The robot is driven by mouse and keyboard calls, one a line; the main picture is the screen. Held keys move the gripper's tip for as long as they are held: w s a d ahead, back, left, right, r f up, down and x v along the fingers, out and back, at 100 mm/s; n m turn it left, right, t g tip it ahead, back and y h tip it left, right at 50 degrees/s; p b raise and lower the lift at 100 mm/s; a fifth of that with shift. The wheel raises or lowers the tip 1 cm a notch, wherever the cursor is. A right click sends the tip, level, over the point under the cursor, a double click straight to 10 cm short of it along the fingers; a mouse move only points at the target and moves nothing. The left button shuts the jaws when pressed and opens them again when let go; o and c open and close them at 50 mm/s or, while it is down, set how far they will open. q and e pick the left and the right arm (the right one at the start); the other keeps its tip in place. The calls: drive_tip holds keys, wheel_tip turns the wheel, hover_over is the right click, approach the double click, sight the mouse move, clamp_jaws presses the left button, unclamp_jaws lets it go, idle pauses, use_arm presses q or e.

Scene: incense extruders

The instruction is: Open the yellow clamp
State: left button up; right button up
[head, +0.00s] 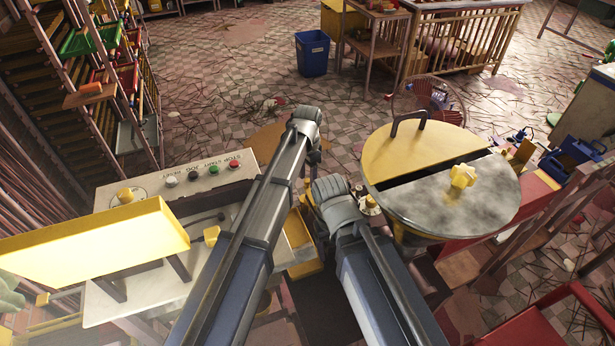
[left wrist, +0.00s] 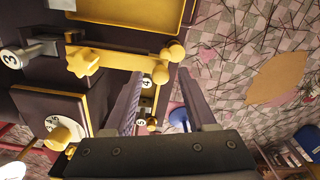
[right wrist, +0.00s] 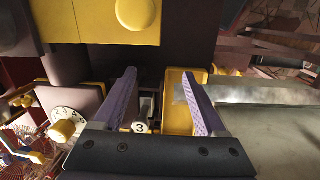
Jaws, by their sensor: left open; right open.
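A yellow bar with a star-shaped knob and round ball ends, which looks like the yellow clamp (left wrist: 115,60), lies across a dark machine in the left wrist view. My left gripper (left wrist: 160,82) is open and empty. Its fingers point toward the ball end of the bar, and I cannot tell if they touch it. My right gripper (right wrist: 158,74) is open in the right wrist view. A yellow block (right wrist: 179,112) shows between its fingers, close to the right one; contact is unclear. In the head view my forearms hide most of the machine and both fingertips.
A large round drum lid (head: 415,150), half yellow and half grey, stands to the right. A control panel with coloured buttons (head: 205,185) and a yellow-topped frame (head: 95,240) are at the left. A blue bin (head: 312,53) stands on open tiled floor beyond.

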use_arm(q)
wheel_tip(320, 180, up, 7)
drive_tip(key=p, duration=0.6)
